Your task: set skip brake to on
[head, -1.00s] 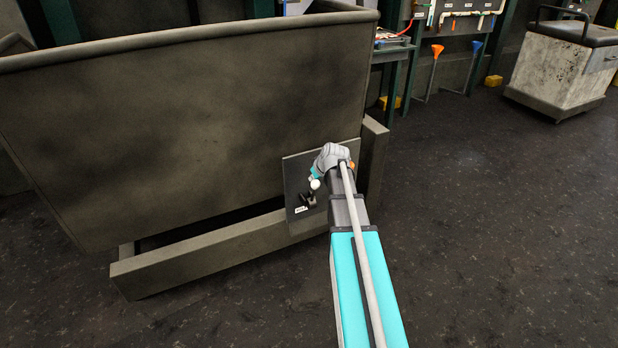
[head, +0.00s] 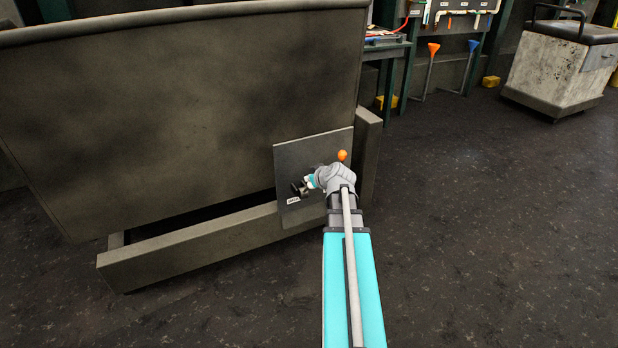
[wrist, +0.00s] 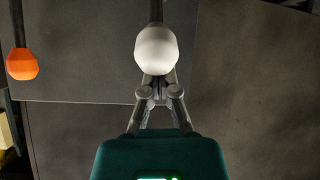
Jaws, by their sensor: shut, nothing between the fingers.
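The skip (head: 180,110) is a large dark grey bin at the left of the head view. A grey plate (head: 295,155) at its lower right corner carries a black lever base (head: 299,189) and a small label (head: 293,201), too small to read. In the wrist view a white knob (wrist: 156,50) on a dark stem is straight ahead, and an orange knob (wrist: 22,64) is at the left. The orange knob also shows in the head view (head: 342,155). My gripper (wrist: 155,88) is shut and empty, its tips at the white knob's near edge; contact is unclear. My wrist hides part of the plate.
A low beam (head: 190,245) runs along the skip's foot, with a post (head: 366,150) right of the plate. A workbench frame (head: 390,60) and a worn grey cart (head: 560,65) stand behind. The dark floor (head: 490,220) at the right is clear.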

